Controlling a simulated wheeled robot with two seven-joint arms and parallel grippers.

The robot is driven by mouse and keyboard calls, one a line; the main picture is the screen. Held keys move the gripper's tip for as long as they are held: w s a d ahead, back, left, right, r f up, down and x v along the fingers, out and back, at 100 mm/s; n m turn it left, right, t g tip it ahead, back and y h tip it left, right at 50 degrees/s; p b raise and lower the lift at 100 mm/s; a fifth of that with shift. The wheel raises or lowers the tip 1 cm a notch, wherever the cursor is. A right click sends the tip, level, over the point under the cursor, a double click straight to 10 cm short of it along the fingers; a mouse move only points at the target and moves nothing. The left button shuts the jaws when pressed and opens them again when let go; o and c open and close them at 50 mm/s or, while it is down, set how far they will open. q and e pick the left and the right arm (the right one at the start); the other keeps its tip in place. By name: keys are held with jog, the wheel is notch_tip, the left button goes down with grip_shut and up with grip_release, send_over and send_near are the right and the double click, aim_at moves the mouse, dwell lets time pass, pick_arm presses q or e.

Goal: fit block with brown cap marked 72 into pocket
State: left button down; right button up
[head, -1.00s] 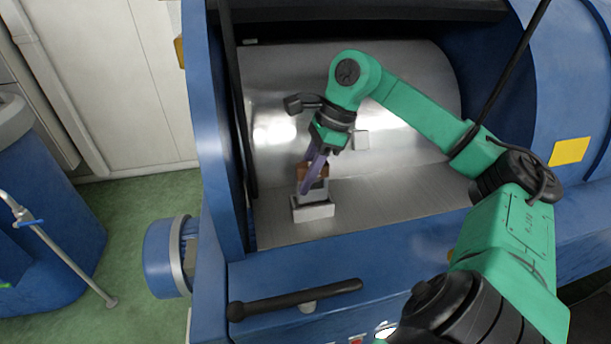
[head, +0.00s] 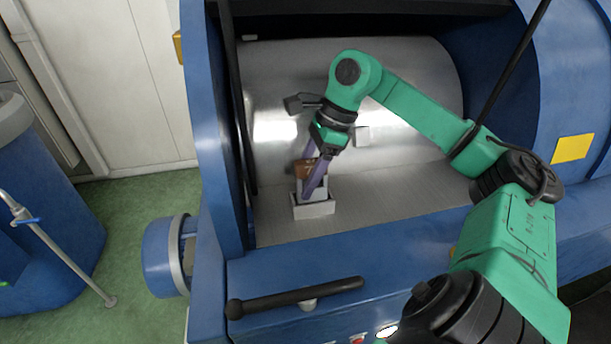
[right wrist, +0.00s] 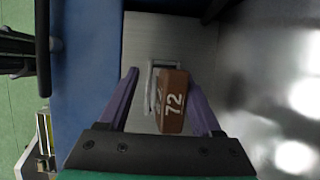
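The block has a brown cap marked 72 (right wrist: 173,101) and a pale lower body. In the head view the brown cap (head: 304,170) shows partly behind a purple finger. The block stands at the pale box-shaped pocket (head: 314,210) on the metal floor; its lower end is at the pocket's opening, but how deep it sits is hidden. The pocket's rim (right wrist: 150,79) shows beyond the block in the right wrist view. My right gripper (head: 309,178) is open around the block, with a clear gap to the left finger in the wrist view. My left gripper is out of view.
A small pale block-like piece (head: 362,136) is on the curved metal wall behind my gripper. The blue housing's front edge (head: 400,215) and a black handle (head: 295,299) lie in front. The metal floor right of the pocket is clear.

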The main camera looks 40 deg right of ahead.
jog(key=p+v, duration=0.3)
jog(key=v, duration=1.1)
jog(key=shift+r, duration=0.25)
jog(key=shift+s+d, duration=0.1)
jog(key=shift+d, duration=0.05)
